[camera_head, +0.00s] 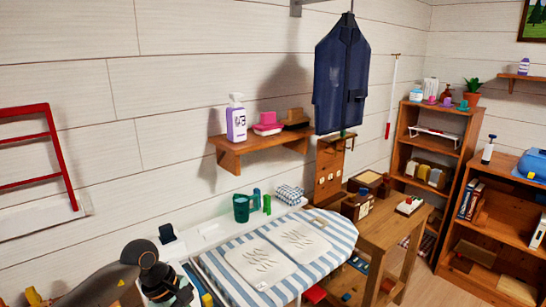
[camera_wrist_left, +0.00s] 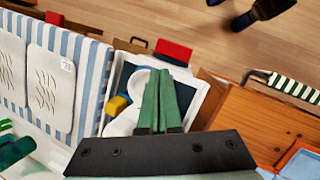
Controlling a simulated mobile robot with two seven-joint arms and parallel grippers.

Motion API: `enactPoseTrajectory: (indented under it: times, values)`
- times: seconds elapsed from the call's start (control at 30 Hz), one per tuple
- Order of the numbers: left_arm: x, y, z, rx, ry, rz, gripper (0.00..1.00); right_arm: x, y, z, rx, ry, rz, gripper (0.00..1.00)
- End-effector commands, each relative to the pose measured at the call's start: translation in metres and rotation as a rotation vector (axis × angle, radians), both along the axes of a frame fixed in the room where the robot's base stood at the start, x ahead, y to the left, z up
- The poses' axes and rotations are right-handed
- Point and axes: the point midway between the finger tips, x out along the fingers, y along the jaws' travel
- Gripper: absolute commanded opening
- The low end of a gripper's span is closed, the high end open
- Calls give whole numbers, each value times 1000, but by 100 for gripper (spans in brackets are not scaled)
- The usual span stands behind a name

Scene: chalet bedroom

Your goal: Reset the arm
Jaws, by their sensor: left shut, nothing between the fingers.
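My left arm comes in at the bottom left of the head view, its dark gripper body (camera_head: 160,280) at the left end of the ironing board. The fingertips are not clear there. In the left wrist view the green fingers of my left gripper (camera_wrist_left: 163,75) lie together, shut and empty. They point over a white and dark bin (camera_wrist_left: 205,78) holding white and yellow items. I cannot tell the height between fingers and bin. My right gripper is in neither view.
The striped ironing board (camera_head: 335,235) carries two pale cloths. A wall shelf (camera_head: 228,150) holds a spray bottle (camera_head: 236,120). A wooden table (camera_head: 410,225) and shelves (camera_head: 405,130) stand right. Open floor (camera_wrist_left: 200,35) shows beyond the bin.

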Motion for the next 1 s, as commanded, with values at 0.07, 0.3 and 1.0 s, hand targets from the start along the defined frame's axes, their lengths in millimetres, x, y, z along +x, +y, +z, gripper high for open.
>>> enactPoseTrajectory:
  times: [0.07,0.3,1.0]
  values:
    - [-16,-28,-12,-155,61,82,0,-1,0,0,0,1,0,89]
    - [-55,-101,-6,-735,408,538,0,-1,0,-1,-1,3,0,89]
    - [-133,71,-133,1201,-1318,-1808,0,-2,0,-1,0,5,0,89]
